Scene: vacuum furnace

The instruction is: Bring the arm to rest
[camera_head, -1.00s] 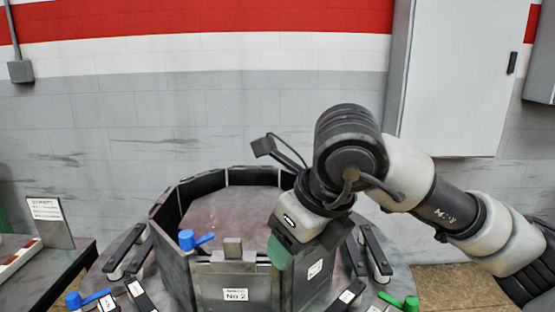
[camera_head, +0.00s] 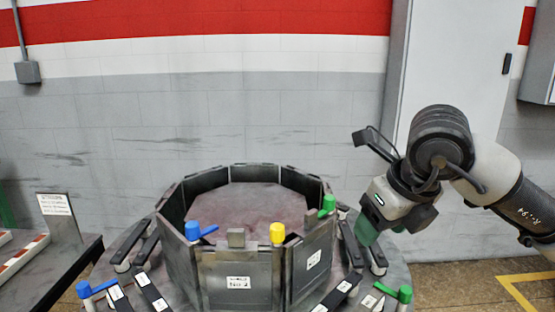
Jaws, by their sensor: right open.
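My right arm reaches in from the right. My right gripper (camera_head: 367,232) points down at the right side of the round furnace (camera_head: 236,278), just outside its wall of dark panels. Its green fingertip area shows, and no object is seen in it. The gap between the fingers is turned away from view. The gripper appears apart from the green-handled latch (camera_head: 328,205) on the wall to its left. My left gripper is not in view.
Several black clamps surround the wall, one at the right (camera_head: 376,250). A side table with a sign (camera_head: 55,204) stands left. A grey cabinet (camera_head: 455,70) stands behind my arm. Floor at right is clear.

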